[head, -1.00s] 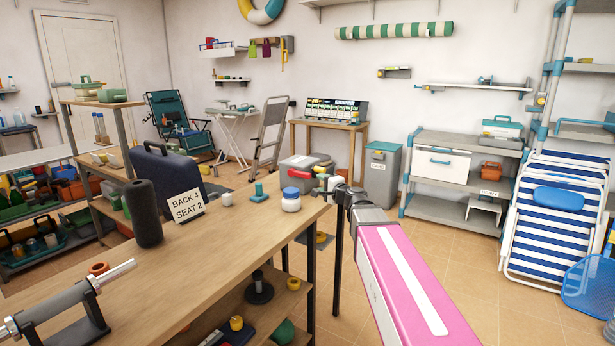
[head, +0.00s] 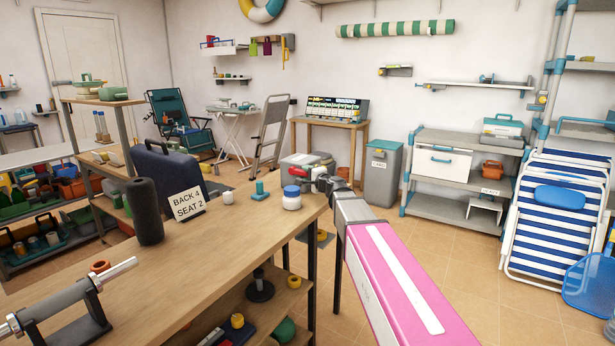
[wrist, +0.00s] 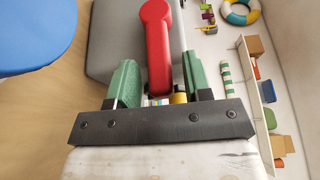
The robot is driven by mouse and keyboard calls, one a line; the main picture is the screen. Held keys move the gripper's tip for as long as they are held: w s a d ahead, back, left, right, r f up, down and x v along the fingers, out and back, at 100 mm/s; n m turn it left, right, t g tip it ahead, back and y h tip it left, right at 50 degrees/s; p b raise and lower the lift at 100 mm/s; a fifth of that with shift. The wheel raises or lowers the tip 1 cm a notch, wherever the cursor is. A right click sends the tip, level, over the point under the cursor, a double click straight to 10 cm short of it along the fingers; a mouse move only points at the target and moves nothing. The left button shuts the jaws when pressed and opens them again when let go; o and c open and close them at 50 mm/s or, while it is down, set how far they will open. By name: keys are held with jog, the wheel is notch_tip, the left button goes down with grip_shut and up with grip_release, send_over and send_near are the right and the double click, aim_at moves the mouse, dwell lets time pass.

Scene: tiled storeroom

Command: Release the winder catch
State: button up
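A red lever (wrist: 157,45) stands over a grey housing (wrist: 110,40) in the wrist view. My gripper (wrist: 160,88) has its two green fingers apart, one on each side of the lever's lower part. A gap shows at the right finger; I cannot tell whether the left finger touches. The lever's lower end and a small yellow and black part are partly hidden by the gripper. In the head view my gripper (head: 322,180) is at the bench's far right end, and the grey housing (head: 298,160) shows only in part behind it. No part is labelled as the catch.
The wooden bench (head: 190,265) carries a white jar with a blue lid (head: 291,192) close to my gripper. A dark case (head: 170,175), a sign (head: 187,205), a black cylinder (head: 148,212) and a grey roller on a stand (head: 65,305) are farther left. Tiled floor lies right.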

grip_shut()
jog(key=shift+r, duration=0.1)
jog(key=shift+r+n+g+h, duration=0.3)
jog(key=shift+r+g, duration=0.05)
jog(key=shift+g, duration=0.15)
jog(key=shift+o, duration=0.9)
grip_release()
